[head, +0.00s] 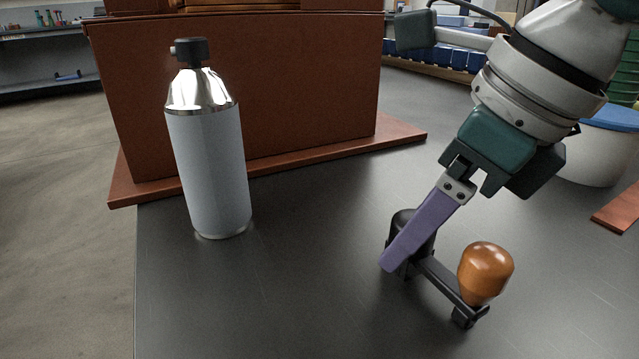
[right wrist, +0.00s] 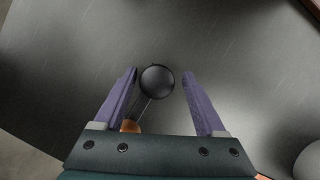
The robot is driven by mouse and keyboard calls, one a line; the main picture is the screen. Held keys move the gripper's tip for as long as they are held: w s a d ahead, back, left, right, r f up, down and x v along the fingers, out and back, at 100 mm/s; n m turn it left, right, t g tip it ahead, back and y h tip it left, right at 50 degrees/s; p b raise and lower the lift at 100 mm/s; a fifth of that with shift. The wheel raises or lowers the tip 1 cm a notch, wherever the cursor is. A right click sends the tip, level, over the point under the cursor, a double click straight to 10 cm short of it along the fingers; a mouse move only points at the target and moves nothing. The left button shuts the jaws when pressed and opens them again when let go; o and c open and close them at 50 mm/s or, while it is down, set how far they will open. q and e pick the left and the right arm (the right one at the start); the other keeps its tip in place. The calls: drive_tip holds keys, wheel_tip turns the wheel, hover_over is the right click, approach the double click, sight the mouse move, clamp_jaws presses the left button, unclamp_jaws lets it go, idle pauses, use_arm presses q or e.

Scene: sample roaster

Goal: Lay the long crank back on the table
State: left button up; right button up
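The long crank is black, with a round hub (head: 403,222), a flat arm (head: 440,278) and an orange-brown wooden knob (head: 485,272). It appears to rest on the dark table (head: 300,300), knob upward. My right gripper (head: 392,262) points down at the hub end, one purple finger in front of the hub. In the right wrist view, the hub's round black top (right wrist: 157,79) shows between the two spread fingers, nearer the left one, with a clear gap to the right one. The knob (right wrist: 130,126) is partly hidden near the gripper's palm. My left gripper is not in view.
A grey-blue bottle (head: 210,165) with a black cap stands at the left. Behind it is a brown cabinet (head: 280,85) on a wooden base. A white container (head: 590,155) with a blue lid and a reddish-brown board (head: 620,210) are at the right. The middle of the table is clear.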

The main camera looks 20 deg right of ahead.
drive_tip(key=shift+o, duration=0.4)
drive_tip(key=shift+r, duration=0.2)
drive_tip(key=p+v, duration=0.4)
drive_tip(key=v, duration=0.8)
drive_tip(key=shift+s+f, duration=0.1)
drive_tip(key=shift+f, duration=0.05)
